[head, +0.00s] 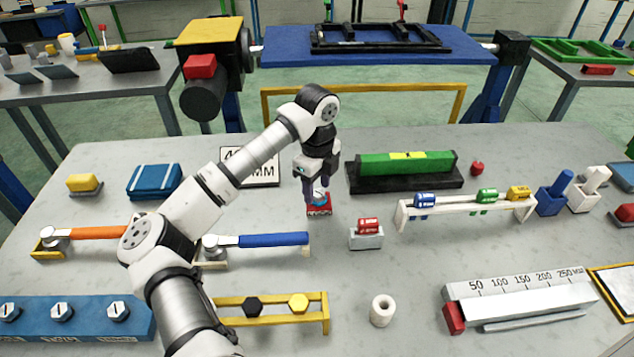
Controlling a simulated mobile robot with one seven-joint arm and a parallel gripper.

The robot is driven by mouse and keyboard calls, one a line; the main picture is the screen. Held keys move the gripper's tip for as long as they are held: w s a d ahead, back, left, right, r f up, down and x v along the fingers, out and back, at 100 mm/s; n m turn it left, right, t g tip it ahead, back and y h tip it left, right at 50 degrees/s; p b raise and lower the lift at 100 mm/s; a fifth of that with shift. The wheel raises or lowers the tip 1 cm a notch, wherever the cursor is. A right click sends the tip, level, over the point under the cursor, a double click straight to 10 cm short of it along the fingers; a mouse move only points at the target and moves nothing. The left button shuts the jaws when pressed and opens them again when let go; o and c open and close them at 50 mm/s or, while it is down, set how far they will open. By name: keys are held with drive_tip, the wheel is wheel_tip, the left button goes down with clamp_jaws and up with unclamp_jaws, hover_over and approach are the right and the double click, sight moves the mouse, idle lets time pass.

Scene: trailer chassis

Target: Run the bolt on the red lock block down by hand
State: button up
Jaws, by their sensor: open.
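The red lock block (319,211) sits on the grey bench near the middle of the head view. A small blue piece (320,197) shows on top of it, and I cannot tell whether this is the bolt's head. My gripper (318,190) points straight down over the block, its jaws open on either side of the blue piece. The fingertips are close above the block; whether they touch anything is too small to tell. The bolt's shank is hidden.
A red piece in a grey holder (367,238) stands to the right front. A blue-handled wrench (270,240) lies left front. Bare bench lies just right of the block.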

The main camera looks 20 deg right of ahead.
drive_tip(key=shift+f, duration=0.3)
drive_tip(key=c, duration=1)
drive_tip(key=shift+f+m+b, duration=0.15)
drive_tip(key=shift+m+b, duration=0.25)
drive_tip(key=shift+b, duration=0.15)
